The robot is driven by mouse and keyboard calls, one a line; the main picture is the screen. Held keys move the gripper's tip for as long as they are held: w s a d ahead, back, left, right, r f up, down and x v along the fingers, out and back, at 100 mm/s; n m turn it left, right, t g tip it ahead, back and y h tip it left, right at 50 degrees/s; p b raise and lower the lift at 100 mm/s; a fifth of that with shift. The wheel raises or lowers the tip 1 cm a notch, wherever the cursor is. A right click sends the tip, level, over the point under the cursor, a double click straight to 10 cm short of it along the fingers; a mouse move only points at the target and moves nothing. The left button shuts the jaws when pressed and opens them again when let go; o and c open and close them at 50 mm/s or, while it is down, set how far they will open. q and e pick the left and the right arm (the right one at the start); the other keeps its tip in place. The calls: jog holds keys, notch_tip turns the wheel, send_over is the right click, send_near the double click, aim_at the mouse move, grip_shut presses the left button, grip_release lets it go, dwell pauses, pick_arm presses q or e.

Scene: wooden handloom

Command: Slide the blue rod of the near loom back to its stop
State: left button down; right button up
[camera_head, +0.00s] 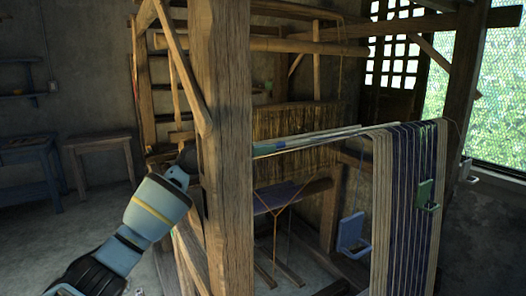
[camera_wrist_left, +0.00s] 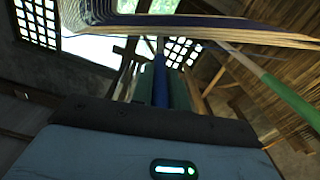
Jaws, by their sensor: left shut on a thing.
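The near loom is a wooden frame with a thick upright post (camera_head: 222,150) in the middle of the head view. My left gripper (camera_head: 178,178) is beside the post's left edge; its fingertips are hidden there. In the left wrist view, the blue rod (camera_wrist_left: 160,88) runs away from the camera between the dark fingers of my left gripper (camera_wrist_left: 162,92), which are shut on it. In the head view, thin rods with a green end (camera_head: 268,149) lead from the post to the hanging warp; I cannot tell which is the blue one. My right gripper is not in view.
Striped warp threads (camera_head: 405,200) hang at the right, with a green bracket (camera_head: 425,193) on them and a blue bracket (camera_head: 351,236) lower down. A pale and green rod (camera_wrist_left: 282,98) slants close by in the wrist view. Blue table (camera_head: 28,155) and wooden table (camera_head: 98,143) stand left.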

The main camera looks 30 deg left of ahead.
pick_arm(q)
jog(key=shift+w+a+f, duration=0.1)
jog(key=shift+a+f, duration=0.05)
jog(key=c, duration=1.4)
grip_release()
jog(key=shift+o, duration=0.2)
